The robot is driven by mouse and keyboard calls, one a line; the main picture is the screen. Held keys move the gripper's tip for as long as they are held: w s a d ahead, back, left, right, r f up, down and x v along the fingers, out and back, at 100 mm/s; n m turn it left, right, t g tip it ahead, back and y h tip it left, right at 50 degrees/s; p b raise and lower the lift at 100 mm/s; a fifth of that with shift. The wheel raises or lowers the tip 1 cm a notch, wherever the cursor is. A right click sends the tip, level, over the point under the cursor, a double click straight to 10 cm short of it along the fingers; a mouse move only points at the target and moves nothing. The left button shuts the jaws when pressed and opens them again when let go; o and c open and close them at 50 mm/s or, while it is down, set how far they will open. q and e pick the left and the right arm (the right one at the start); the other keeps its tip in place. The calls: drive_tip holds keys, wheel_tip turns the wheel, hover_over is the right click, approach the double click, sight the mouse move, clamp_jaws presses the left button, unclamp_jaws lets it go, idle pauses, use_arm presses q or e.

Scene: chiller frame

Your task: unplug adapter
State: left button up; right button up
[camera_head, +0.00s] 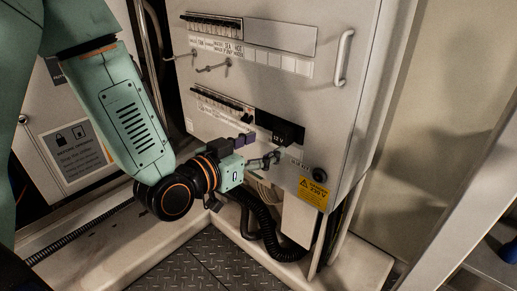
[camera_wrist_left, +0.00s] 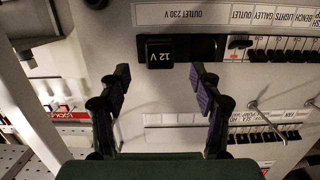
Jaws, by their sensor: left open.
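The adapter (camera_head: 287,132) is a black block marked "12 V", plugged into a dark strip on the front of the pale cabinet (camera_head: 235,160). In the left wrist view the adapter (camera_wrist_left: 167,52) is upside down, its face towards me. My left gripper (camera_head: 272,158) is just below and in front of it in the head view. In the wrist view its fingers (camera_wrist_left: 160,78) are spread open, with the adapter beyond the tips and between their lines, apart from them. Nothing is held. My right gripper is in neither view.
Rows of black breaker switches (camera_head: 220,100) sit left of the adapter. A yellow 230 V warning label (camera_head: 313,193) and a round black socket (camera_head: 319,174) are lower right. Black corrugated hoses (camera_head: 262,235) hang below, and a white handle (camera_head: 343,57) is at upper right.

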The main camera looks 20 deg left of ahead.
sight(278, 139)
use_arm(q)
drive_tip(key=b+x, duration=0.1)
drive_tip(key=x, duration=0.2)
drive_tip(key=shift+w+f, duration=0.15)
drive_tip(key=shift+w, duration=0.05)
drive_tip(key=shift+b+x, duration=0.4)
drive_tip(key=shift+x, duration=1.15)
drive_tip(key=shift+s, duration=0.15)
drive_tip(key=shift+c, duration=0.2)
clamp_jaws()
drive_tip(key=shift+s+a, duration=0.1)
drive_tip(key=shift+s, duration=0.05)
drive_tip(key=shift+s+a, duration=0.1)
drive_tip(key=shift+s, duration=0.2)
drive_tip(key=shift+s+a, duration=0.1)
drive_tip(key=shift+s, duration=0.2)
